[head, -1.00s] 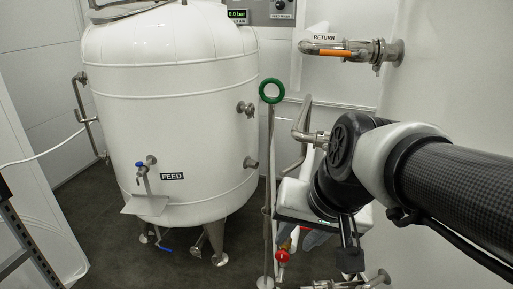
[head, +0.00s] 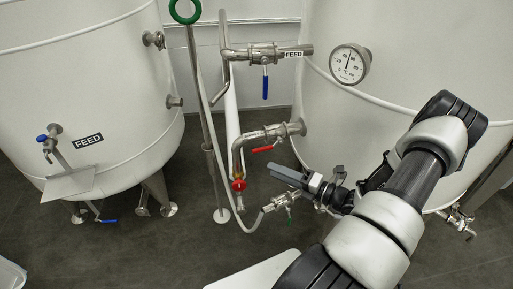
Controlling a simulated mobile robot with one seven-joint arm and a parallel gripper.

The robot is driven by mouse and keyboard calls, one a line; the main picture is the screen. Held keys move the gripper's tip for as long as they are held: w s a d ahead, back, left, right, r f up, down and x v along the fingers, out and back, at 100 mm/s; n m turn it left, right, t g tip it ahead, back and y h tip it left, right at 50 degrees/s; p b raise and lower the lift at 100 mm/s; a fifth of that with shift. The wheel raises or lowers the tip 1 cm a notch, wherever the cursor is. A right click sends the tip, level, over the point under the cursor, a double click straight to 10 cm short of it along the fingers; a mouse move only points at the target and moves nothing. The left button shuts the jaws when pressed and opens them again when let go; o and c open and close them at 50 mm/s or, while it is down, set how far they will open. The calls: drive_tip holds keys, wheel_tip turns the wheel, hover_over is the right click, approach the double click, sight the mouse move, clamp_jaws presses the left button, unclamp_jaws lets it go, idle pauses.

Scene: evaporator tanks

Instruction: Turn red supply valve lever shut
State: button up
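The red lever (head: 264,149) sits under a steel valve on a short horizontal pipe (head: 294,128) that joins the right tank. The lever lies nearly along the pipe, its free end to the left and slightly lower. My gripper (head: 274,172) is just below and slightly right of the lever in the picture, its grey fingers pointing left. A gap shows between fingers and lever, and nothing visible is held. The fingers overlap from this side, so their opening is unclear.
A red round handle (head: 238,185) is on the pipe bend at left. A blue lever (head: 265,87) hangs from the FEED pipe above. The left tank (head: 85,90) and right tank (head: 420,60) flank the pipes.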

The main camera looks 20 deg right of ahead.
sight(259, 151)
drive_tip(key=d+f+m+t+h, duration=0.3)
drive_tip(key=d+f+m+h, duration=0.15)
drive_tip(key=m, duration=0.25)
drive_tip(key=x, duration=1.6)
drive_tip(key=shift+a+p, duration=0.35)
clamp_jaws()
